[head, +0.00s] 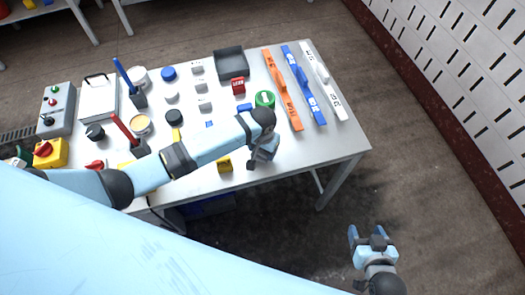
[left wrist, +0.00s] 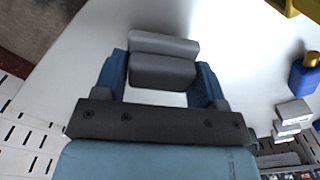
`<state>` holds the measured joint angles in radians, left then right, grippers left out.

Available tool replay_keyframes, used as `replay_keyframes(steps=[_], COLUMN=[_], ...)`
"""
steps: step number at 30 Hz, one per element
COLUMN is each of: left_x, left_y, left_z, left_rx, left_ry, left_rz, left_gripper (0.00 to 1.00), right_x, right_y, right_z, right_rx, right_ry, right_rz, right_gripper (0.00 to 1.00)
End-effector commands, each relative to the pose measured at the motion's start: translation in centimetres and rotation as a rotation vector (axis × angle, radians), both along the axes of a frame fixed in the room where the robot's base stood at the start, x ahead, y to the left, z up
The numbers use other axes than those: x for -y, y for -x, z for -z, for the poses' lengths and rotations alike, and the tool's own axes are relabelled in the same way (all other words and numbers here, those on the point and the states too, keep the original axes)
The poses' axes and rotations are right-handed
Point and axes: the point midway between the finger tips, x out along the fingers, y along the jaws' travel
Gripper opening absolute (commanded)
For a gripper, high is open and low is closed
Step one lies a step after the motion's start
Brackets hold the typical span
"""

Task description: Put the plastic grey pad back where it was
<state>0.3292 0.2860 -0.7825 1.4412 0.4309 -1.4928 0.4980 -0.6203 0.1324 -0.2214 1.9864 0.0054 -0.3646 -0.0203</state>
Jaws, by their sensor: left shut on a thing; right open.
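My left gripper (head: 259,160) is over the front right part of the table (head: 315,150). In the left wrist view, its blue fingers (left wrist: 162,80) are shut on a grey pad (left wrist: 163,70), a plain block with a lighter far face. The white tabletop lies beyond the pad; I cannot tell whether the pad touches it. In the head view the gripper mostly hides the pad. My right gripper (head: 368,240) is open and empty, off the table to the lower right above the floor.
Several small light grey blocks (head: 201,87) stand in a column mid-table. A dark tray (head: 231,62), a red block (head: 238,86) and a green roll (head: 265,99) are behind my left gripper. Orange (head: 283,90), blue (head: 304,85) and white (head: 323,80) bars lie right. A yellow block (head: 224,165) is close left.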

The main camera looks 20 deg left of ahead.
Motion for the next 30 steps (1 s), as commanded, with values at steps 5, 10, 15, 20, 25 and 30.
replay_keyframes(steps=[5, 10, 15, 20, 25, 30], left_x=[0.0, 0.0, 0.0, 0.0, 0.0, 0.0], left_y=[0.0, 0.0, 0.0, 0.0, 0.0, 0.0], left_z=[1.9, 2.0, 2.2, 2.2, 2.2, 1.8], left_rx=[-0.001, 0.0, 0.0, 0.001, 0.001, 0.001], left_ry=[0.0, 0.0, 0.0, 0.0, 0.0, 0.0], left_rz=[0.0, 0.0, 0.0, 0.0, 0.0, 0.0], left_gripper=[0.39, 0.39, 0.39, 0.9, 0.9, 0.9], right_x=[0.0, 0.0, 0.0, 0.0, 0.0, 0.0], right_y=[0.0, 0.0, 0.0, 0.0, 0.0, 0.0], right_z=[-0.1, -0.1, -0.1, -0.1, -0.1, -0.1], right_rx=[0.001, 0.001, 0.001, 0.001, 0.001, 0.0], right_ry=[0.0, 0.0, 0.0, 0.0, 0.0, 0.001], right_rz=[0.001, 0.001, 0.001, 0.001, 0.001, 0.001], right_gripper=[0.64, 0.64, 0.64, 0.64, 0.64, 0.64])
